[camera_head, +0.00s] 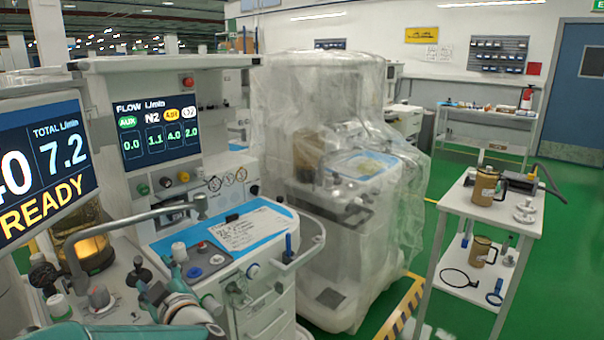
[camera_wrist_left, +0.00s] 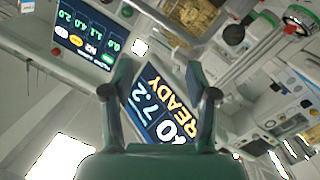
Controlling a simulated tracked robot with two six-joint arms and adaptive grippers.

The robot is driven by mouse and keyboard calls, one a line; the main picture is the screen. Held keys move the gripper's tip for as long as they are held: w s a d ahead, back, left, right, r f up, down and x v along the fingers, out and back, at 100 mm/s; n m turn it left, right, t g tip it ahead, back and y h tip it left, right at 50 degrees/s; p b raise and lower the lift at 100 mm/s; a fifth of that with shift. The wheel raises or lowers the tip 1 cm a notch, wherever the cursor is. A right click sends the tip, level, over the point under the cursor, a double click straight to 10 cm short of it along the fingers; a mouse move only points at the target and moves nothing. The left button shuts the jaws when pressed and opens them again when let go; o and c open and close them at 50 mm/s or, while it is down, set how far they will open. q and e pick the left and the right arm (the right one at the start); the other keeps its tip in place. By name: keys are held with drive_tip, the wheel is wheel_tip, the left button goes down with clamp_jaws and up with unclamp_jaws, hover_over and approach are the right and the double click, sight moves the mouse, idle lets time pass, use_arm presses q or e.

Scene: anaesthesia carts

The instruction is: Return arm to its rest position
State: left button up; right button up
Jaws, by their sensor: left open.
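My left arm enters the head view at the bottom left, with a teal link and grey joints low in the picture. Its gripper (camera_head: 160,277) is in front of the near anaesthesia cart (camera_head: 265,310), beside the cart's knobs and work surface. In the left wrist view the gripper (camera_wrist_left: 157,76) has its two fingers spread apart with nothing between them. Behind the gap shows the cart's READY screen (camera_wrist_left: 162,108). The same screen (camera_head: 45,165) is at the left edge of the head view. My right gripper is not seen.
A curved metal rail (camera_head: 130,219) runs close above my left arm. A flow display (camera_head: 157,131) stands behind it. A plastic-covered cart (camera_head: 335,260) is in the middle. A white trolley (camera_head: 455,203) with brown canisters stands right. Green floor lies between them.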

use_arm(q)
drive_tip(key=s+d+f+m+g+h+p, duration=0.25)
drive_tip(key=d+f+m+h, duration=0.2)
drive_tip(key=f, duration=0.75)
drive_tip(key=s+d+f+m+g+h+p, duration=0.15)
drive_tip(key=s+d+f+m+h, duration=0.3)
drive_tip(key=f, duration=0.75)
drive_tip(key=s+d+f+m+g+h+p, duration=0.1)
drive_tip(key=s+d+f+g+h, duration=0.1)
drive_tip(key=s, duration=0.5)
drive_tip(key=s+d+f+m+g+h+p, duration=0.1)
drive_tip(key=s+d+f+g+h, duration=0.1)
drive_tip(key=s+f, duration=0.3)
drive_tip(key=s+d+f+m+g+h+p, duration=0.1)
drive_tip(key=s+d+f+g+h+p, duration=0.1)
drive_tip(key=s, duration=0.9)
wheel_tip(320, 180, down, 2)
drive_tip(key=d+g, duration=0.1)
drive_tip(key=g, duration=0.1)
drive_tip(key=shift+s+d+g, duration=0.2)
drive_tip(key=shift+d+g, duration=0.05)
drive_tip(key=shift+g, duration=0.05)
